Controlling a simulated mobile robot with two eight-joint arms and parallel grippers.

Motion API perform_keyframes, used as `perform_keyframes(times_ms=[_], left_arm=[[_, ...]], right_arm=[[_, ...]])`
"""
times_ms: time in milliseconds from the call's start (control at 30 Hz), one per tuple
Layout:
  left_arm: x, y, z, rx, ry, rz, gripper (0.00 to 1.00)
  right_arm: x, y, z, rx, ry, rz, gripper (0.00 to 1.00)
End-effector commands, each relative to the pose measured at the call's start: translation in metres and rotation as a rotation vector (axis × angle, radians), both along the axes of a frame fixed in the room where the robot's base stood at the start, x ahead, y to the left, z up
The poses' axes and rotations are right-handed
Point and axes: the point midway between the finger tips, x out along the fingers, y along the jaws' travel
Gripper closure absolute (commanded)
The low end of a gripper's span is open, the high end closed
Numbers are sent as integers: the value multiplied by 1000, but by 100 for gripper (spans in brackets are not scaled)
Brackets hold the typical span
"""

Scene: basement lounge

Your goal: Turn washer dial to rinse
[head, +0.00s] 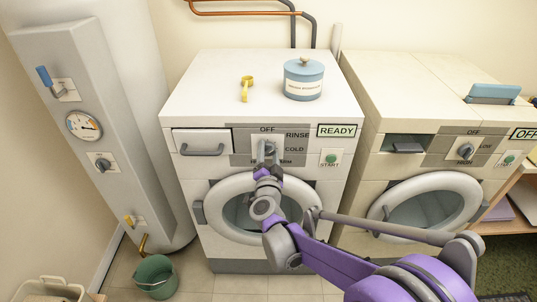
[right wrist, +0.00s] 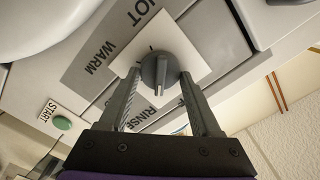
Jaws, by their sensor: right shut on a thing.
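The washer (head: 190,180) with a READY display (head: 337,130) stands in the middle of the head view. Its grey dial (right wrist: 160,70) sits on a pale plate in the right wrist view, amid labels HOT, WARM and RINSE (right wrist: 150,122). My right gripper (head: 268,152) is at the front of this dial. In the right wrist view its two fingers (right wrist: 160,80) lie on either side of the knob, shut on it. The knob's ridge points down the wrist picture, toward my gripper's base; the exact setting is unclear. My left gripper is not in view.
A grey panel (head: 75,120) with a gauge is at left; a green bucket (head: 155,277) is on the floor.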

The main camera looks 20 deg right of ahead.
Motion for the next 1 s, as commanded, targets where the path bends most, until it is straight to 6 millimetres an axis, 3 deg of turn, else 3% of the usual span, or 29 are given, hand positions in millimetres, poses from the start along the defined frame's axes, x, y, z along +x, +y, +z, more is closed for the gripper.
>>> perform_keyframes(times_ms=[567,600,767,1000], left_arm=[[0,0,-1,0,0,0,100],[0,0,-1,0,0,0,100],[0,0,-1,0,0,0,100],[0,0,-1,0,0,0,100]], right_arm=[[0,0,0,37,-11,0,91],[0,0,0,37,-11,0,34],[0,0,0,37,-11,0,7],[0,0,0,37,-11,0,7]])
